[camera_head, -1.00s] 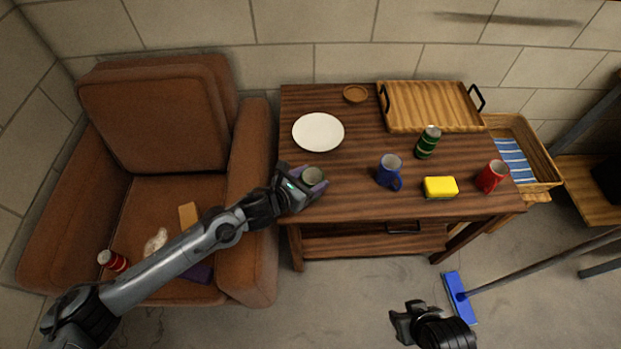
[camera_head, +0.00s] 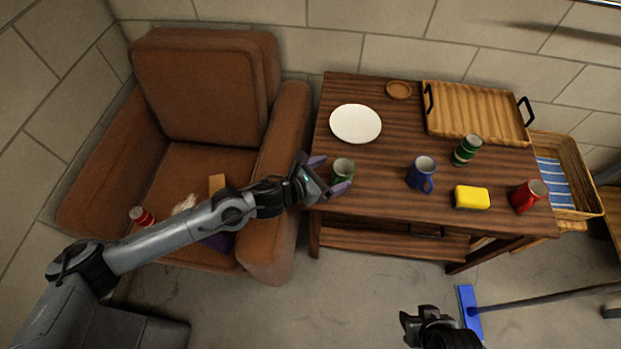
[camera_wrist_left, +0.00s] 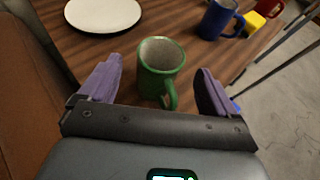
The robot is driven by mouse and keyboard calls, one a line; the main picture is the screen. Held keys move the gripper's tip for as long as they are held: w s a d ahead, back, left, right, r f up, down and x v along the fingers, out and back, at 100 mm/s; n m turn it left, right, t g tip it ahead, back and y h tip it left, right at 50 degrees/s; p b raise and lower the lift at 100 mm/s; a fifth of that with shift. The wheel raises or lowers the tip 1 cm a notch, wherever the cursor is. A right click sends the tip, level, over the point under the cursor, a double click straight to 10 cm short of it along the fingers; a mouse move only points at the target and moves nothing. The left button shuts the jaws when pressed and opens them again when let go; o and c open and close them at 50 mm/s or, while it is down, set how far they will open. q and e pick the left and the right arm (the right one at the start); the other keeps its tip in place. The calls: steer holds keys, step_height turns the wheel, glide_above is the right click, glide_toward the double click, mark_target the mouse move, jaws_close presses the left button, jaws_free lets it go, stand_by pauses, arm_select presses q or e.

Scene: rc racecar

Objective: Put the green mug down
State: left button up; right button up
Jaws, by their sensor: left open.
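The green mug (camera_head: 343,170) stands upright on the wooden table (camera_head: 385,150), near its left front corner. In the left wrist view the green mug (camera_wrist_left: 160,70) sits between the spread purple fingers, with clear gaps on both sides and its handle toward my wrist. My left gripper (camera_head: 328,176) is open around the mug and is not clamped on it; it also shows in the left wrist view (camera_wrist_left: 155,92). My right gripper (camera_head: 422,318) is low in the head view, in front of the table and away from the mug; its jaws are too unclear to judge.
A white plate (camera_head: 355,124) lies behind the mug. A blue mug (camera_head: 421,174), yellow sponge (camera_head: 471,197), green can (camera_head: 466,150) and red mug (camera_head: 528,196) stand to the right. A wooden tray (camera_head: 475,112) is at the back. A brown armchair (camera_head: 205,95) adjoins the left side.

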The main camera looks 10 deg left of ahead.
arm_select(q)
steer(key=s+a+r+n+y, duration=0.2)
steer(key=s+a+n+y, duration=0.15)
steer(key=s+n, duration=1.2)
steer(key=s+a+f+n+g+y, duration=0.2)
steer(key=s+a+n, duration=0.5)
steer(key=n, duration=0.6)
steer(key=s+a+f+n+g+y, duration=0.3)
steer(key=s+a+f+n, duration=0.3)
steer(key=n, duration=0.8)
steer(key=s+a+g, duration=0.1)
steer(key=a, duration=0.2)
steer(key=shift+s+f, duration=0.15)
steer(key=shift+s, duration=0.05)
steer(key=shift+y+p, duration=0.25)
steer(key=shift+p, duration=0.15)
